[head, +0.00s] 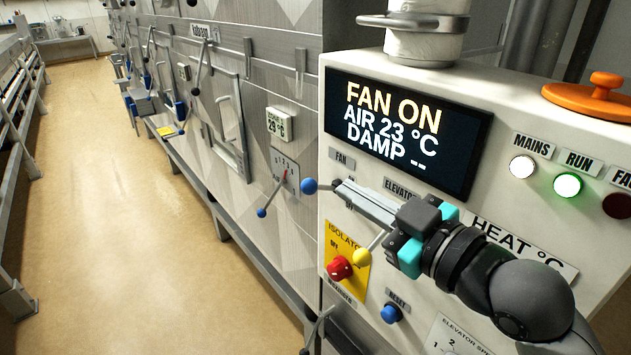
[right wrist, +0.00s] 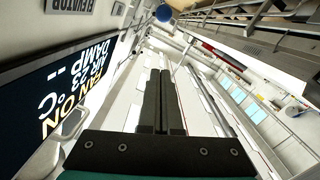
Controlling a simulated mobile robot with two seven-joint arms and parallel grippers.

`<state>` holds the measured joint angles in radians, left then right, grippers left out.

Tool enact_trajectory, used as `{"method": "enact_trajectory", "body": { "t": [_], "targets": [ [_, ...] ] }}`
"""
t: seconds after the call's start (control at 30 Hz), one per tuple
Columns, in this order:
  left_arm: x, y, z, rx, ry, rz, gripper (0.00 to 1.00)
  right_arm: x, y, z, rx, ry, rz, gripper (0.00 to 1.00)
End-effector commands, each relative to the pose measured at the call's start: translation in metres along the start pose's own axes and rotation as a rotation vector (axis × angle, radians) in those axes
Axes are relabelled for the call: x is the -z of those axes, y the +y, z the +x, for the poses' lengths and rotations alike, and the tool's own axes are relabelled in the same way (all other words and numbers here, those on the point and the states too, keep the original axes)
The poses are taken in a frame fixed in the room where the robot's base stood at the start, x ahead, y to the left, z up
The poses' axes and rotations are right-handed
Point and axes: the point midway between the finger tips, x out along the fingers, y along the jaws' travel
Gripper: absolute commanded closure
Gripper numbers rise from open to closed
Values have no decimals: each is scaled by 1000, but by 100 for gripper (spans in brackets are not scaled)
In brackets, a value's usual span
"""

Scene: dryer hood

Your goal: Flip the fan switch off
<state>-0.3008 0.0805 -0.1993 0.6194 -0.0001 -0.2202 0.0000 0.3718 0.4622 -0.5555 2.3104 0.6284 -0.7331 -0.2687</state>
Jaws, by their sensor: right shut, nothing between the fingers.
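The fan switch is a lever with a blue ball knob (head: 309,186) below the FAN label (head: 342,159) on the pale control panel. The knob sticks out to the left, past the panel's edge. The display (head: 405,130) reads FAN ON, AIR 23 °C, DAMP --. My right gripper (head: 338,187) is shut and empty, with its tips close to the knob's right and hiding much of the lever. I cannot tell whether they touch it. In the right wrist view the shut fingers (right wrist: 161,78) point toward the blue knob (right wrist: 163,13). My left gripper is out of view.
A yellow knob (head: 362,257) on a lever, a red isolator knob (head: 339,268) and a blue reset button (head: 391,313) sit below my right gripper. Floor (head: 130,220) at left is clear.

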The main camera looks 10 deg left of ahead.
Motion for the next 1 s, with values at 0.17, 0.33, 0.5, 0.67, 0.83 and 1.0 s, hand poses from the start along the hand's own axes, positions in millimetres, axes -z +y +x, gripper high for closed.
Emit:
{"method": "enact_trajectory", "body": {
  "t": [0.17,0.33,0.5,0.67,0.83,1.0],
  "targets": [
    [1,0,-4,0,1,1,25,2,1,17,0,2,4,100],
    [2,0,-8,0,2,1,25,2,0,46,0,2,3,100],
    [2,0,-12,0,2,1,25,2,0,74,1,1,3,100],
    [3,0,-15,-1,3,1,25,2,0,98,0,0,2,100],
    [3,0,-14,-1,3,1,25,-25,0,104,1,-5,2,100],
    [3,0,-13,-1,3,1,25,-37,0,107,1,-1,0,100]
  ]
}}
